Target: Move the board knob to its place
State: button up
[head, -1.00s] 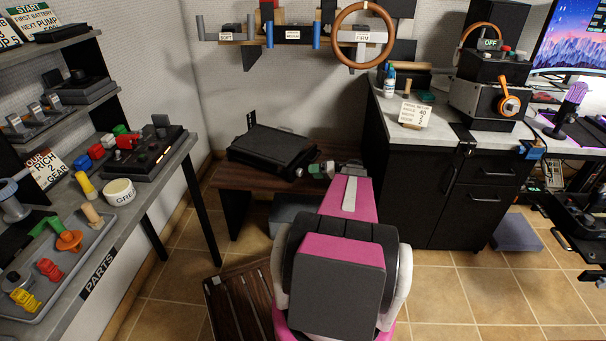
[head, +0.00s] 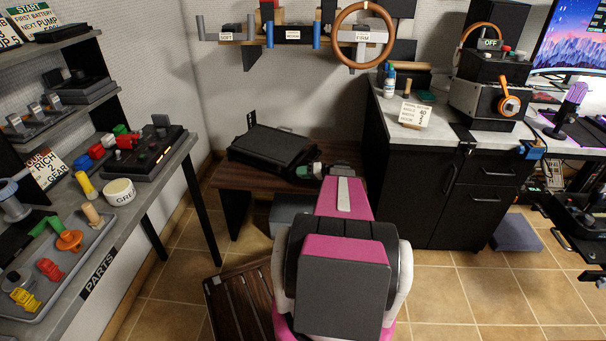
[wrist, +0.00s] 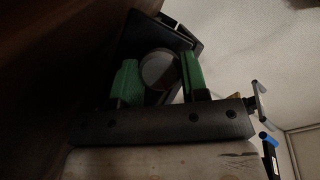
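My gripper (wrist: 160,78) has green fingers set apart in the wrist view. A round grey thing (wrist: 159,70), perhaps the board knob, lies between them and nearly fills the gap; I cannot tell whether both fingers press on it. In the head view my gripper (head: 309,171) is at the right front corner of a flat black device (head: 270,146) on a low dark wooden bench (head: 228,179). The knob is too small and too hidden there to make out. The black device also shows behind the fingers in the wrist view (wrist: 185,33).
A shelf at the left holds a grey parts tray (head: 62,262) and a black control panel (head: 152,157). A black cabinet (head: 440,200) stands close to the right of my arm. A wall rack (head: 290,40) with a brown steering wheel (head: 362,35) hangs above the bench.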

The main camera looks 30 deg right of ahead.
jog(key=shift+f+m+y, duration=0.15)
jog(key=shift+m+y, duration=0.35)
jog(key=shift+m, duration=0.4)
jog(key=shift+m+y, duration=0.4)
jog(key=shift+m, duration=0.5)
jog(key=o, duration=0.9)
jog(key=shift+o, duration=0.2)
jog(key=shift+d, duration=0.15)
jog(key=v, duration=1)
jog(key=shift+s+d, duration=0.25)
